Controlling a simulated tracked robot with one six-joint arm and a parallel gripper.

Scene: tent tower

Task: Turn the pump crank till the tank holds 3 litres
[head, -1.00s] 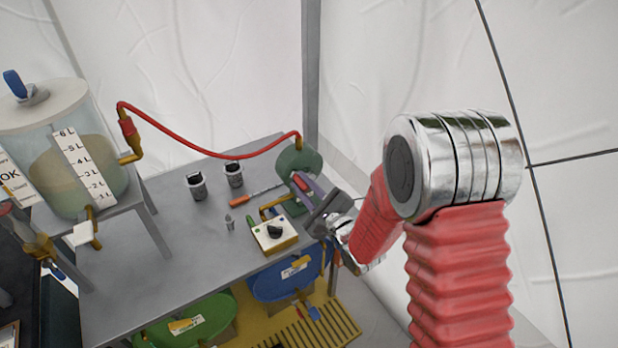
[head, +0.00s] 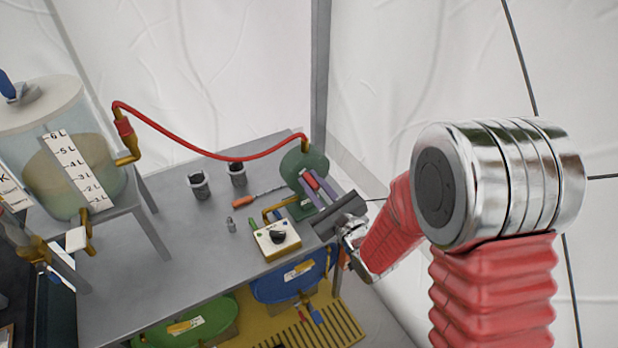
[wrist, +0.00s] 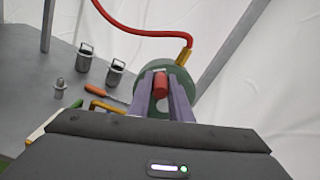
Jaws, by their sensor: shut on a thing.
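The green pump (head: 298,165) stands at the back right of the grey table. My gripper (head: 313,184) is shut on the red crank handle (wrist: 161,84) at the pump's front. In the wrist view, its two purple fingers lie on either side of the handle, and the pump body (wrist: 140,92) shows behind them. The clear tank (head: 38,165) at the left holds brownish liquid behind a white litre scale (head: 75,168) marked up to 6 L. The liquid surface is seen at a slant, so I cannot read the level exactly.
A red hose (head: 200,150) arches from tank to pump. Two grey cups (head: 199,186), an orange-handled tool (head: 243,202) and a white box with a black knob (head: 276,240) are near the pump. Blue (head: 290,280) and green (head: 187,322) containers sit below the table.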

